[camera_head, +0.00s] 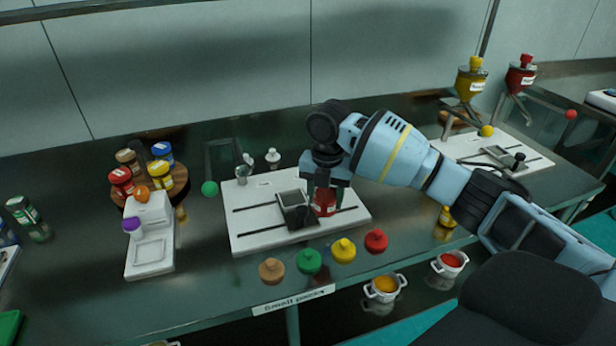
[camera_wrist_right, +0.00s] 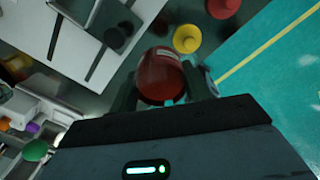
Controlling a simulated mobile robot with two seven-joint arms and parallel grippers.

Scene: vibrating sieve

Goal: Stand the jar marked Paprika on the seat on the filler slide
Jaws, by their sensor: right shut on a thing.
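My right gripper (camera_head: 325,188) is shut on a red jar (camera_head: 324,202) with a pale label too small to read; its colour fits paprika. The jar is over or on the right part of a white slotted board (camera_head: 262,238), just right of a dark square plate (camera_head: 294,201). In the right wrist view the red jar (camera_wrist_right: 160,76) sits between the fingers, apart from the plate (camera_wrist_right: 115,25). I cannot tell whether its base touches the board. Another white board (camera_head: 540,163) at the right carries a similar square plate (camera_head: 497,154). My left gripper is out of view.
A round wooden rack (camera_head: 180,183) holds several spice jars at the left, behind a white scale-like device (camera_head: 150,255). Coloured knobbed lids (camera_head: 309,261) line the front of the middle board. Yellow (camera_head: 471,80) and red (camera_head: 520,75) hoppers stand at the back right.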

